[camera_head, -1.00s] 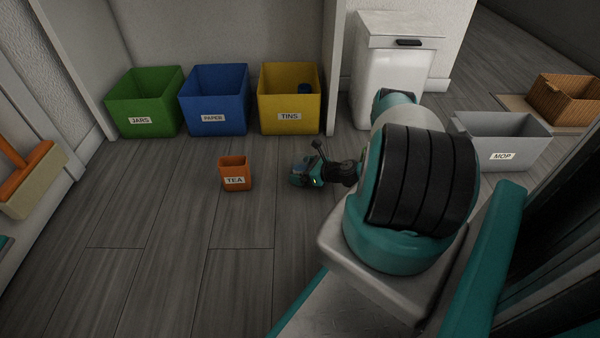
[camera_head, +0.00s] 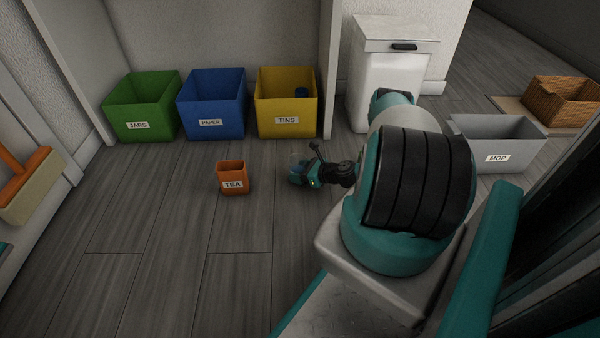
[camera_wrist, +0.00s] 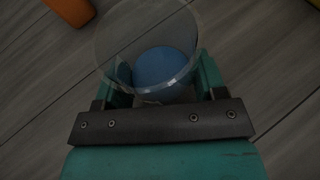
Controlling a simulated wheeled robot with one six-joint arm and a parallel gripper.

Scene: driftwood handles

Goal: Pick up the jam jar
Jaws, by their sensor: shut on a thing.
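The jam jar (camera_wrist: 118,50) is a clear, round glass vessel in the wrist view, with its wide rim toward the camera. A blue round part (camera_wrist: 165,66) shows inside or beneath it; I cannot tell which. My gripper (camera_wrist: 163,86) has its teal fingers on either side of the jar and is shut on it. In the head view my gripper (camera_head: 300,173) is low over the floor, right of the orange TEA pot. There the jar is only a faint outline at the gripper. Its height off the floor is unclear.
The orange TEA pot (camera_head: 233,180) stands close on the left. Behind are the green JARS bin (camera_head: 140,125), blue PAPER bin (camera_head: 211,123) and yellow TINS bin (camera_head: 286,120), which holds a blue item. A white bin (camera_head: 388,90) and grey MOP tub (camera_head: 497,157) stand right. The front-left floor is clear.

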